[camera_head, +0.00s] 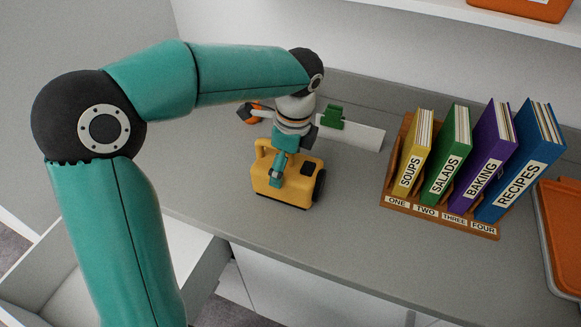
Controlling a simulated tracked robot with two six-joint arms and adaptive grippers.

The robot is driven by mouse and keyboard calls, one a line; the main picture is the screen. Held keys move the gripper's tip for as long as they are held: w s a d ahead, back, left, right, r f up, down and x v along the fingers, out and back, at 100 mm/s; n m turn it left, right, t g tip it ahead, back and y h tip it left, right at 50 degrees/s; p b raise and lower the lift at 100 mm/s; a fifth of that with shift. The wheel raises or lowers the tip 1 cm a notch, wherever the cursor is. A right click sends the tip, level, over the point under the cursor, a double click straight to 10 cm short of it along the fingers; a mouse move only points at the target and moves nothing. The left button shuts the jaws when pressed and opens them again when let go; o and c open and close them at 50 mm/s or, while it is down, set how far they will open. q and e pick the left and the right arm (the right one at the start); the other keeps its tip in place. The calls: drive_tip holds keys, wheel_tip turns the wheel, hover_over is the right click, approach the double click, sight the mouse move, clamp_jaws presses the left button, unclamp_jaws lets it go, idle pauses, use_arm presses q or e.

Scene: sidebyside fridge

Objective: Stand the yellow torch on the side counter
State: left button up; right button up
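The yellow torch (263,177) is a boxy lantern with a looped handle and a dark round end facing right. It appears to rest on the grey counter (345,236), near its front edge. My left arm comes in from the left and reaches over the torch. My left gripper (281,170) is at the torch, with a teal finger part in front of its yellow body. The wrist and the finger overlap the torch's top, so whether the fingers are closed on it is hidden. My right gripper is not in view.
A wooden rack (440,216) holds soups, salads, baking and recipes books to the right. Behind the gripper are a green piece (332,117), a white block (361,135) and a partly hidden orange item (257,117). An orange-edged container (562,240) stands far right. An open drawer (201,262) juts out below.

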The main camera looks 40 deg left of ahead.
use_arm(q)
drive_tip(key=shift+f, duration=0.25)
drive_tip(key=shift+f, duration=0.15)
drive_tip(key=o, duration=1.3)
drive_tip(key=r, duration=0.4)
drive_tip(key=d+r+p, duration=0.1)
drive_tip(key=r, duration=0.7)
drive_tip(key=shift+w+d, duration=0.2)
drive_tip(key=shift+d, duration=0.05)
drive_tip(key=shift+r, duration=0.1)
drive_tip(key=shift+s, duration=0.1)
